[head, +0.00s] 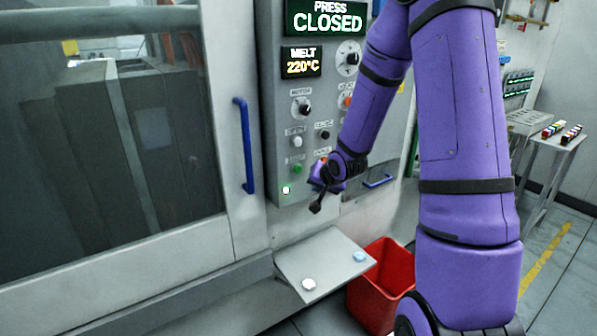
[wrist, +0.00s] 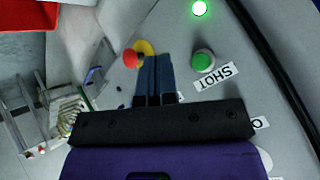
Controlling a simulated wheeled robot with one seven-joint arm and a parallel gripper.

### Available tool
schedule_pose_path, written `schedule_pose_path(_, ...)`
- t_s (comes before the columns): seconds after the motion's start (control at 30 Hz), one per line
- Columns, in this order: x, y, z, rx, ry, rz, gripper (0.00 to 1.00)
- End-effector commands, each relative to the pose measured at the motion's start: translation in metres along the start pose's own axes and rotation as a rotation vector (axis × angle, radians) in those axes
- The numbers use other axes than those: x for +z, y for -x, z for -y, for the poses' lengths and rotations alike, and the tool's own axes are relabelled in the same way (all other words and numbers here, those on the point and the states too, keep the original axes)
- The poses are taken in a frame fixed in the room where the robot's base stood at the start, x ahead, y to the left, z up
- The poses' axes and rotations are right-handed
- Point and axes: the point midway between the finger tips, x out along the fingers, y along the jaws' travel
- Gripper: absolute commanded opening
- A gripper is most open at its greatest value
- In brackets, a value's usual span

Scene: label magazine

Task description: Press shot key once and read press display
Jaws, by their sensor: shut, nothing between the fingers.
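The shot key (wrist: 203,61) is a green round button with a SHOT label beside it in the wrist view. In the head view it is the small green button (head: 297,169) low on the grey control panel. My gripper (wrist: 156,60) is shut and empty. In the wrist view its fingers lie between the shot key and a red button, apart from the green cap in the picture; their distance from the panel is unclear. In the head view my gripper is just right of the key. The press display (head: 327,17) reads PRESS CLOSED.
A green lamp (head: 286,190) is lit below the key. The melt display (head: 302,61) reads 220°C. The red button on a yellow ring (wrist: 132,57) is close to my fingers. A sloped tray (head: 325,262) and a red bin (head: 381,285) stand below the panel.

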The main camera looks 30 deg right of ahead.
Motion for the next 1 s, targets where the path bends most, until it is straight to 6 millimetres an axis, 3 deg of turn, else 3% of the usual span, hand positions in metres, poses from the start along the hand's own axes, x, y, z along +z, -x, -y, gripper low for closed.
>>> schedule_pose_path(0.5,-0.030,-0.042,0.031,-0.001,0.001,0.000,0.00)
schedule_pose_path(1.0,-0.035,-0.048,0.035,-0.001,0.001,0.001,0.00)
